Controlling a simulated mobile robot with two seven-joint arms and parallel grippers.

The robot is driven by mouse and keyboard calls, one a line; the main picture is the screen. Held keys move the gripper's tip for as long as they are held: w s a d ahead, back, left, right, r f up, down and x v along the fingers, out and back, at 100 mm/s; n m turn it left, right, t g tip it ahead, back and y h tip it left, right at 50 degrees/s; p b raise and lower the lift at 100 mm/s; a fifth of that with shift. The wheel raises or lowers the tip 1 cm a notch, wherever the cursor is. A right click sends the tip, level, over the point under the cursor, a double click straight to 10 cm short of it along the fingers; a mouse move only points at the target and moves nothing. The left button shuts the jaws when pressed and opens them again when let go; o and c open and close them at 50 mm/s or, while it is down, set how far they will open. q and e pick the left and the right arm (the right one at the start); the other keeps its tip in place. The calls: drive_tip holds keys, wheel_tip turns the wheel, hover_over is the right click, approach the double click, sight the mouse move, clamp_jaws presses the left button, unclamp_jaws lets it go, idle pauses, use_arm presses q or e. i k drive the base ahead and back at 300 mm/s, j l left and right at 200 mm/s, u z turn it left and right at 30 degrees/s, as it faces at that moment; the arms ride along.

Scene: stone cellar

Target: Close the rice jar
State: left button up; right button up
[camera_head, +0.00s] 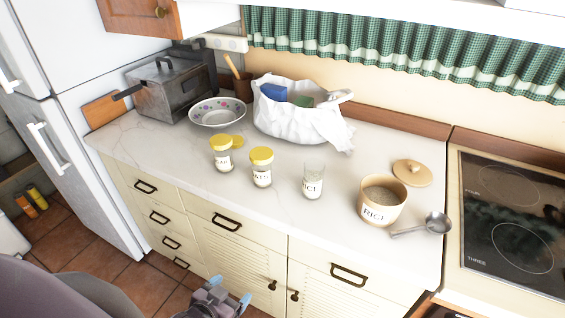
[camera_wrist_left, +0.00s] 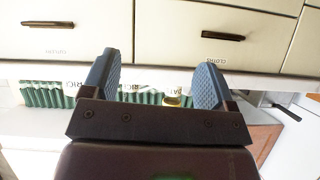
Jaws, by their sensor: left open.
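The rice jar (camera_head: 372,214) is a tan round jar with a white label, standing upright and open on the right part of the counter, with pale contents visible. A round tan lid with a knob (camera_head: 412,173) lies on the counter just behind and right of it, apart from the jar. My left gripper (camera_head: 230,290) is low in front of the cabinet fronts, well left of the jar and below the counter top. In the left wrist view its blue-padded fingers (camera_wrist_left: 155,82) are spread with nothing between them. My right gripper is not in view.
A metal scoop (camera_head: 436,223) lies right of the jar. Behind are a white bag (camera_head: 290,122), bowl (camera_head: 217,115) and metal box (camera_head: 172,97). A black cooktop (camera_head: 510,215) is at right.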

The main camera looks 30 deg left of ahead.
sight(313, 180)
drive_tip(key=k+j, duration=0.1)
drive_tip(key=j, duration=1.2)
drive_tip(key=k+j, duration=0.15)
drive_tip(key=j, duration=1.2)
drive_tip(key=k+j, duration=0.15)
drive_tip(key=j, duration=0.5)
